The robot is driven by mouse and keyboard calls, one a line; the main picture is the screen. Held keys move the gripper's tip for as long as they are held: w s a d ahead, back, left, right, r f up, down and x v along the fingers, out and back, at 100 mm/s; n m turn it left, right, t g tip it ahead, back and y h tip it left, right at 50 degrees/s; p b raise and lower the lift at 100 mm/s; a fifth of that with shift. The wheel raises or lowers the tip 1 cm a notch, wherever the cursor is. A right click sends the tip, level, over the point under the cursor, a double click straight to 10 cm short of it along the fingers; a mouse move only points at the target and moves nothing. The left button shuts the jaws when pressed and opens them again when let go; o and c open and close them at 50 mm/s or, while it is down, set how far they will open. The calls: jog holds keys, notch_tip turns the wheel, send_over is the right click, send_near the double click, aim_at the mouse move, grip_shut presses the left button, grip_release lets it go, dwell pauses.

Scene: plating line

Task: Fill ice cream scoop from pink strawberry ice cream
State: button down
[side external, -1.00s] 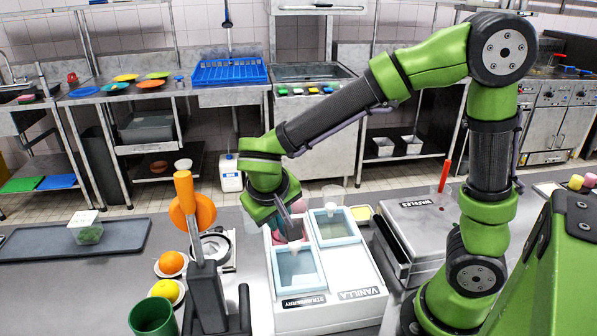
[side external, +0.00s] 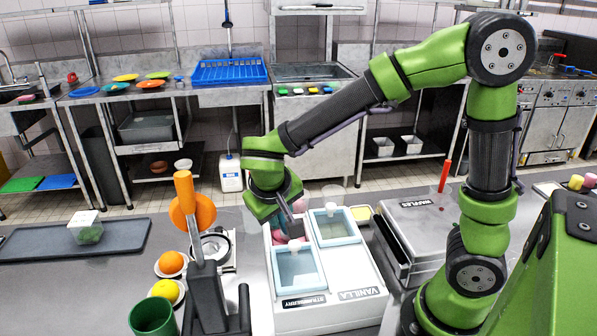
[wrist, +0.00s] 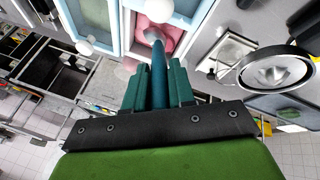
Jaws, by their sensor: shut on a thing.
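My gripper (side external: 286,213) is above the strawberry side of the white ice cream box (side external: 335,300). In the wrist view my gripper (wrist: 159,88) has its teal fingers shut on the teal handle of the ice cream scoop (wrist: 158,65). The scoop's metal head reaches over or into the pink strawberry ice cream (wrist: 172,38); whether it touches the ice cream or holds any is not clear. In the side view the pink (side external: 297,205) shows only in part behind my gripper. The strawberry lid (side external: 297,270) is slid toward the front, leaving the far part of that compartment open.
The vanilla compartment (side external: 338,224) is beside it on the right. A waffle maker (side external: 420,210) stands further right. An orange-handled press (side external: 185,195), a green cup (side external: 152,318) and plates with an orange (side external: 171,262) and a lemon (side external: 164,290) are on the left.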

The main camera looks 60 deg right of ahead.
jog(key=shift+w+d+r, duration=0.1)
jog(key=shift+w+d, duration=0.05)
jog(key=shift+d, duration=0.6)
jog(key=shift+w+d, duration=0.1)
jog(key=shift+d, duration=0.3)
jog(key=shift+a, duration=0.2)
jog(key=shift+a, duration=0.25)
jog(key=shift+s+a, duration=0.2)
jog(key=shift+a, duration=0.2)
jog(key=shift+s+a+f, duration=0.2)
jog(key=shift+a+f, duration=0.05)
jog(key=shift+a, duration=0.15)
dwell(0.4)
jog(key=shift+w+r, duration=0.1)
jog(key=shift+r, duration=4.5)
